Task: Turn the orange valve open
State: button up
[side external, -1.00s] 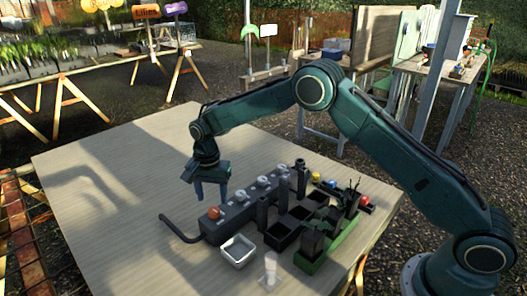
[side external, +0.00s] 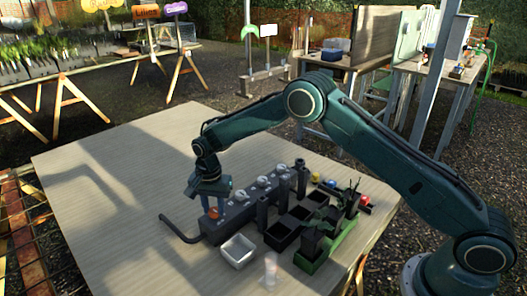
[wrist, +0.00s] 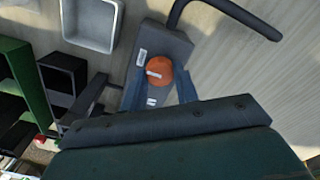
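The orange valve (side external: 213,213) is a round knob on top of a long dark grey block (side external: 222,230), at the end near the bent black pipe. It shows from above in the wrist view (wrist: 159,71), with a pale mark on its face. My gripper (side external: 212,206) is just above the knob, pointing down. In the wrist view its two fingers (wrist: 160,80) are apart, one on each side of the orange knob. I cannot tell whether either finger touches it. Part of the knob is hidden by the fingers in the side view.
Several white-grey knobs (side external: 264,182) line the same block. A black bent pipe (side external: 178,230) leaves its near end. A white square tray (side external: 238,252) and a clear cup (side external: 270,268) stand in front. Black bins (side external: 280,235) lie to the right. The table's left is clear.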

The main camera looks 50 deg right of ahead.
jog(key=shift+n, duration=0.3)
jog(key=n, duration=0.3)
jog(key=shift+n, duration=0.4)
jog(key=n, duration=0.4)
jog(key=shift+r+n, duration=0.1)
jog(key=shift+n, duration=0.2)
jog(key=n, duration=0.4)
jog(key=shift+n, duration=0.3)
jog(key=shift+a+n, duration=0.1)
jog(key=shift+n, duration=2.1)
jog(key=o, duration=1)
